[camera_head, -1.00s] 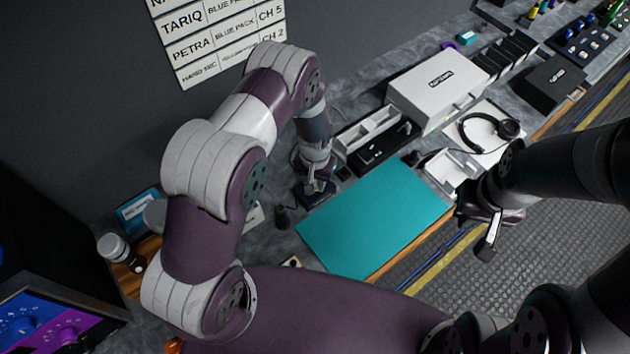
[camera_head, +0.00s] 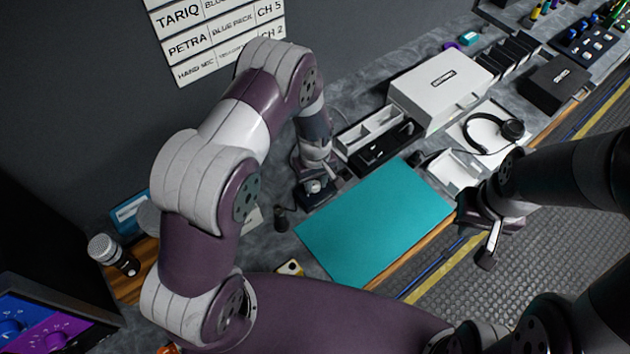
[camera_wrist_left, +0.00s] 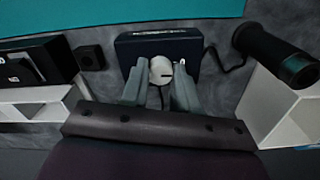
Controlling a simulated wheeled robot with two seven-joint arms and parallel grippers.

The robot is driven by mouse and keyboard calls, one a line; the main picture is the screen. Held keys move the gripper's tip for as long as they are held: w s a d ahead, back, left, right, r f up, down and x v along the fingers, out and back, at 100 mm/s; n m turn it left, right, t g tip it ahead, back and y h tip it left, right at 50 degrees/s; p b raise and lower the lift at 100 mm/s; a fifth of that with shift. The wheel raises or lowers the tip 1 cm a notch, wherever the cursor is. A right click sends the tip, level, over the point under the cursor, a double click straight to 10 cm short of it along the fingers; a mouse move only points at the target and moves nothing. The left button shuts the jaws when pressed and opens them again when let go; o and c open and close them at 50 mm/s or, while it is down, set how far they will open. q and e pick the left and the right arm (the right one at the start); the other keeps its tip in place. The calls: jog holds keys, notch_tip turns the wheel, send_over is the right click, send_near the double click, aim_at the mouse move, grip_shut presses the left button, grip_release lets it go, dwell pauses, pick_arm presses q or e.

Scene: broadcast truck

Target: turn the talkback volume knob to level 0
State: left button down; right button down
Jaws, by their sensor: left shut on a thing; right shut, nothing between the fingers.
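The talkback volume knob (camera_wrist_left: 161,70) shows in the left wrist view as a pale round cap with a dark mark pointing to the right. It sits on a dark blue box (camera_wrist_left: 135,46). My left gripper (camera_wrist_left: 161,90) is shut on the knob, one grey finger on each side of it. In the head view my left gripper (camera_head: 316,188) is at the box near the mat's left corner, and the arm hides most of it. My right gripper (camera_head: 486,258) is shut and empty over the floor side of the bench.
A teal mat (camera_head: 375,225) lies beside the box. White open trays (camera_head: 370,130), a white carton (camera_head: 440,88) and a headset (camera_head: 510,130) lie farther right.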

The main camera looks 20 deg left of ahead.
aim_at(315, 184)
pick_arm(q)
jog(key=shift+w+r+n, duration=0.1)
jog(key=shift+w+n, duration=0.1)
jog(key=shift+n, duration=0.1)
jog(key=c, duration=0.8)
grip_release()
jog(key=shift+c, duration=0.2)
jog(key=shift+s, duration=0.1)
notch_tip(315, 184, up, 13)
jog(key=b, duration=0.3)
jog(key=shift+f, duration=0.2)
